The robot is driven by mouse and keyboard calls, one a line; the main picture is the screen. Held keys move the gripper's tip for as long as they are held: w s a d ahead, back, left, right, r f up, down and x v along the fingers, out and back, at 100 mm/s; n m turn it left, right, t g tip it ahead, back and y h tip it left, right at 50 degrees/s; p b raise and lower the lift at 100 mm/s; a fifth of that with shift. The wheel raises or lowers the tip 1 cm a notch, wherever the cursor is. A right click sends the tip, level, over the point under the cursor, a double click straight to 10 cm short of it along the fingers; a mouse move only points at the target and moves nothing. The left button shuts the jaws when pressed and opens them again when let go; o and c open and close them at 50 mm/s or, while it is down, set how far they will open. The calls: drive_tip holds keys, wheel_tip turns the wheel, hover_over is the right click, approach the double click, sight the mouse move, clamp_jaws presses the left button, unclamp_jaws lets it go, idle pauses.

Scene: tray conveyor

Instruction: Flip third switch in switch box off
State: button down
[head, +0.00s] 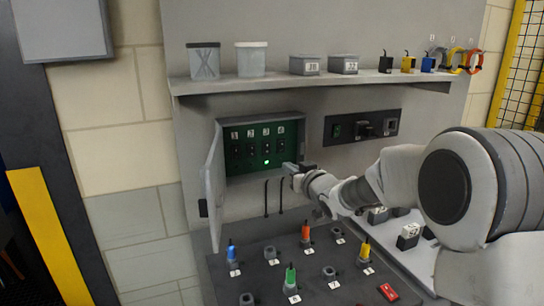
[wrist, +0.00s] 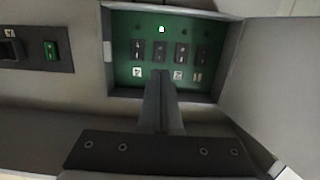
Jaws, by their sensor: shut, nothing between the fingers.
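The switch box (head: 302,130) is open on the wall panel, its door (head: 214,185) swung out to the left. Inside is a green plate with a row of several dark numbered switches. The third switch (head: 266,148) has a lit green lamp (head: 266,161) below it. The wrist view is upside down; there the third switch (wrist: 160,51) is second from the left, with the lit lamp (wrist: 162,29) above it. My gripper (head: 287,167) is shut and empty at the box's lower right. In the wrist view its fingertips (wrist: 160,75) overlap the plate's lower edge, near the third switch's label; contact cannot be told.
A dark panel (head: 388,115) with a green switch and a knob is right of the box. A shelf (head: 275,84) above holds containers and colored items. Below, a slanted board (head: 315,262) carries colored plugs. Black handles (head: 266,198) hang under the box.

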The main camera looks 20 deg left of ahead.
sight(268, 153)
drive_tip(key=p+x, duration=0.2)
drive_tip(key=x, duration=1.1)
drive_tip(key=shift+w+a, duration=0.15)
drive_tip(key=shift+w, duration=0.15)
drive_tip(key=shift+f, duration=0.1)
drive_tip(key=shift+w+a+f+b, duration=0.1)
drive_tip(key=shift+w+f+b, duration=0.15)
drive_tip(key=shift+b, duration=0.5)
drive_tip(key=shift+r, duration=0.25)
drive_tip(key=shift+s, duration=0.1)
